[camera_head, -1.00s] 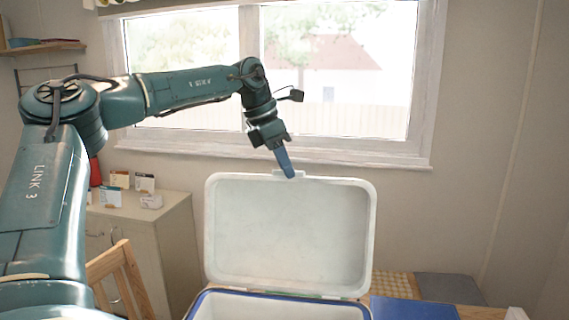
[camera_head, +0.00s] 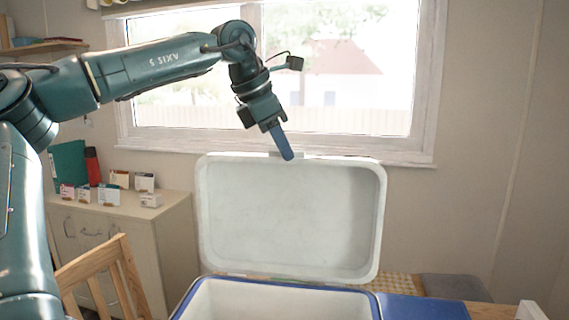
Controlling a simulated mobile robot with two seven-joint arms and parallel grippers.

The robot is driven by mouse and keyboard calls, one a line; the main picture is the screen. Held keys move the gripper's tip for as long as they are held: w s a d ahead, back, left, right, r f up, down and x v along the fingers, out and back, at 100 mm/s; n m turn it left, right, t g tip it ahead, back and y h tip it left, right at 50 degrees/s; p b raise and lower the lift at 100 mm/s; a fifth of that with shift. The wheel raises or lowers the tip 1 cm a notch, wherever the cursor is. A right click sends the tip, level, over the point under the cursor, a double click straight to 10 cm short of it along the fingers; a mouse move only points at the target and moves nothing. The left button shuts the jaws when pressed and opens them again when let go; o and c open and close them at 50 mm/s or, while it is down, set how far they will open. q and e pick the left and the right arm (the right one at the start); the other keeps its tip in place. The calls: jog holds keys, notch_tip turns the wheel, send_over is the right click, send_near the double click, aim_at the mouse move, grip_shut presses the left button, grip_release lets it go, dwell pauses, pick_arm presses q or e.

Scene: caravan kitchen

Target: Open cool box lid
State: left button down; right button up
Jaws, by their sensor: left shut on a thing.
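The cool box lid (camera_head: 291,220) stands raised, roughly upright, with its pale inner face towards me. The cool box body (camera_head: 190,300) is below it, with a blue rim and a white inside, cut off by the bottom of the view. My left gripper (camera_head: 287,155) is at the lid's top edge, near its middle. Its blue fingers point down onto that edge and are shut on the lid. The far side of the grip is hidden. My right gripper is not in view.
A wooden chair (camera_head: 100,280) stands left of the cool box. A blue flat surface (camera_head: 425,308) lies right of the box. A window (camera_head: 340,75) is behind the lid.

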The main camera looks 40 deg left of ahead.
pick_arm(q)
jog(key=shift+t+y, duration=0.4)
jog(key=shift+t, duration=0.4)
jog(key=s+d+b, duration=0.1)
jog(key=s+b, duration=0.1)
jog(key=s+d+b, duration=0.1)
jog(key=shift+s+d+b, duration=0.3)
jog(key=shift+s+b, duration=0.05)
jog(key=shift+b, duration=0.05)
jog(key=c, duration=1.4)
grip_release()
jog(key=shift+o, duration=0.2)
jog(key=p+v, duration=0.1)
jog(key=v, duration=1.2)
